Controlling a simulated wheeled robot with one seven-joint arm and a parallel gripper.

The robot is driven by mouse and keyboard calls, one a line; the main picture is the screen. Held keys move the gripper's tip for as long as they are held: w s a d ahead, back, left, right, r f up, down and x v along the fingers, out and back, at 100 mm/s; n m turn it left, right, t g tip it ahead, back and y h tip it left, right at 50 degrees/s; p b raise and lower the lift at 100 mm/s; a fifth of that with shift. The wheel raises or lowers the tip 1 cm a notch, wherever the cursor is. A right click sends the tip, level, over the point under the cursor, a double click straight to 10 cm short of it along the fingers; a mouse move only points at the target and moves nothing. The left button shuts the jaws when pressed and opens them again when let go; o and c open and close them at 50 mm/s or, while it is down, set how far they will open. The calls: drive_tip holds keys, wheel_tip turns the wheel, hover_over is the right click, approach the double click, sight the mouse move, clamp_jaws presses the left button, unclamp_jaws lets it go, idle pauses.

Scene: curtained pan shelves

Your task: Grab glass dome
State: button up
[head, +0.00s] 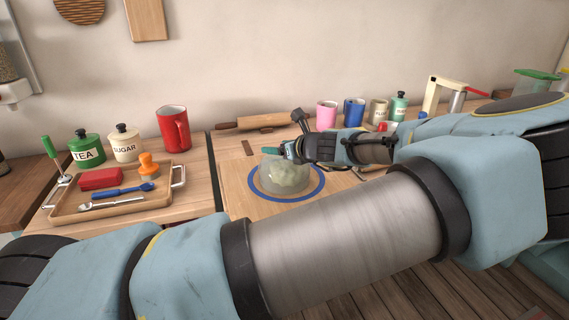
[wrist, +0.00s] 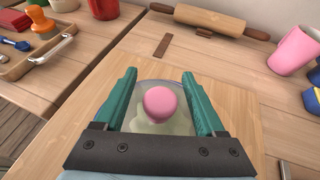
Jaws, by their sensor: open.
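The clear glass dome (head: 284,180) stands on a wooden board, inside a blue ring (head: 318,190). Something pale green shows through the glass. In the wrist view the dome (wrist: 184,124) is seen from above, with a round pink knob (wrist: 160,103) on top. My gripper (head: 268,151) is at the top of the dome. In the wrist view my gripper (wrist: 158,76) is open, its teal fingers on either side of the knob with gaps on both sides. The knob is hidden behind my gripper in the head view.
A rolling pin (head: 258,122) lies behind the board. Pink (head: 327,114) and blue (head: 354,112) mugs stand at the back right. A tray (head: 110,208) with utensils, canisters and a red mug (head: 173,128) are on the left. The board's front left is clear.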

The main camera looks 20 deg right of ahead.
clamp_jaws()
idle(0.5)
